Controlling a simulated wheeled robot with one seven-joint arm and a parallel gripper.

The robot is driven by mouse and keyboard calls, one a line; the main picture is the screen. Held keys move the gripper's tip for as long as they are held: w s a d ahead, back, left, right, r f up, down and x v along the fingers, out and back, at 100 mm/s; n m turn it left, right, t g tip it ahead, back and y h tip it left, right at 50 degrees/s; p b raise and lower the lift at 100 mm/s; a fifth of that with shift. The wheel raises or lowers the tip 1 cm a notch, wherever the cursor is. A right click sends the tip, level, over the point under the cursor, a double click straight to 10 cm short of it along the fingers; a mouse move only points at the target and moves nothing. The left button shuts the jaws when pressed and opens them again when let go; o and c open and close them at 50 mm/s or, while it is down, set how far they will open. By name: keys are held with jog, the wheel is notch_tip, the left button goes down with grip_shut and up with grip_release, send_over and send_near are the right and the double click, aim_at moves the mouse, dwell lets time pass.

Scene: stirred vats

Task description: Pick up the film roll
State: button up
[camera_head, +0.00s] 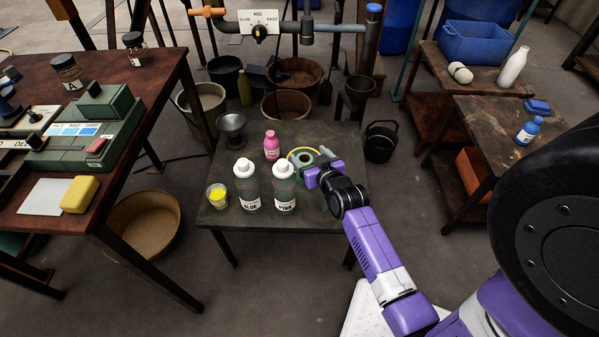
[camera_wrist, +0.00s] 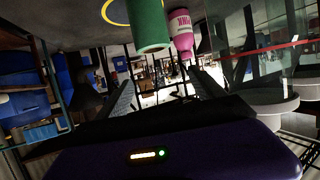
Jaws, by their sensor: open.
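In the wrist view the picture is turned over, and the green roll (camera_wrist: 149,26) shows as a cylinder at the top, beyond my fingertips. My gripper (camera_head: 314,170) is low over the right part of the table, close beside the roll. In the wrist view its two fingers (camera_wrist: 161,76) are apart with nothing between them. The gripper partly hides the roll in the head view; I cannot tell whether they touch.
A pink bottle (camera_head: 271,145) stands just left of the roll. White-topped bottles marked BLUE (camera_head: 246,188) and PINK (camera_head: 284,188), a yellow-filled cup (camera_head: 217,196) and a grey funnel-like vessel (camera_head: 232,128) share the table (camera_head: 310,222). Pipework (camera_head: 300,27) and buckets stand behind.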

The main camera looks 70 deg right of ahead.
jog(key=b, duration=0.2)
send_near(303, 160)
jog(key=x, duration=0.3)
jog(key=shift+w+f, duration=0.3)
jog(key=shift+f, duration=0.05)
jog(key=shift+b+x, duration=1.25)
jog(key=shift+x, duration=2.55)
jog(key=shift+s, duration=0.1)
jog(key=shift+c, duration=0.2)
jog(key=shift+d+r, duration=0.1)
jog(key=c, duration=1.6)
jog(key=shift+c, duration=0.2)
jog(key=shift+r, duration=0.1)
